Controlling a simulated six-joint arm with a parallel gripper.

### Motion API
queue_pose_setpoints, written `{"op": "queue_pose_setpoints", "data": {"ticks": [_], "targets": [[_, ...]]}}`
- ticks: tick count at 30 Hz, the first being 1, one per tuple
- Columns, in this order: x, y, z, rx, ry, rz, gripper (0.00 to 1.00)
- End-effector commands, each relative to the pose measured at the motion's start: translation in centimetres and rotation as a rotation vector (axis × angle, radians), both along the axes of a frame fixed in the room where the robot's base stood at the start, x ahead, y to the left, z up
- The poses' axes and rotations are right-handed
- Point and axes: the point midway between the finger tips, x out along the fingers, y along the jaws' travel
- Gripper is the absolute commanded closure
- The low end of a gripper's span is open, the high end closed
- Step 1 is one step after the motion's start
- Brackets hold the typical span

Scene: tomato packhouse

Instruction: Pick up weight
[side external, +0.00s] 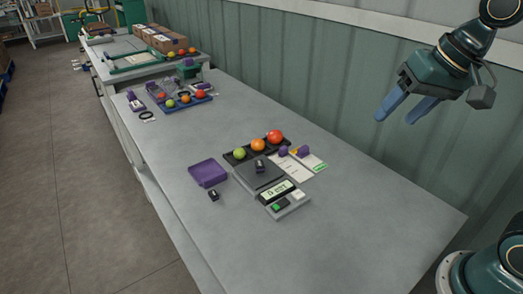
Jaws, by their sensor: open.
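A small dark weight (213,195) with a pale top mark stands on the grey table, in front of a purple square tray (208,173). A similar small dark piece (259,165) stands on the dark plate of a bench scale (287,203). The scale has a lit display and a green and a white button; its digits are too small to read surely. My gripper (396,114) is open and empty, with two blue fingers apart. It is high at the upper right, well away from both small pieces.
Green, orange and red tomatoes (258,145) sit in a dark tray behind the scale. Cards (291,167) with purple items lie beside it. Another tomato tray (185,103) and boxes (165,38) are farther back. The table's right front is clear; a corrugated wall (300,75) runs behind.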

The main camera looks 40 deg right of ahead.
Motion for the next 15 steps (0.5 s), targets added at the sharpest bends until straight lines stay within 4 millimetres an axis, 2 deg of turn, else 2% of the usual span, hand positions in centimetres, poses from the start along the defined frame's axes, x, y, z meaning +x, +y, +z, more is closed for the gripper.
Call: {"op": "queue_pose_setpoints", "data": {"ticks": [1, 8, 15], "targets": [[1.3, 0.1, 0.1, 0.026, 0.014, -0.040, 0.40], [6.4, 0.7, 0.2, 0.151, 0.073, -0.233, 0.40], [11.8, 1.1, -0.7, 0.272, 0.143, -0.438, 0.40]]}}
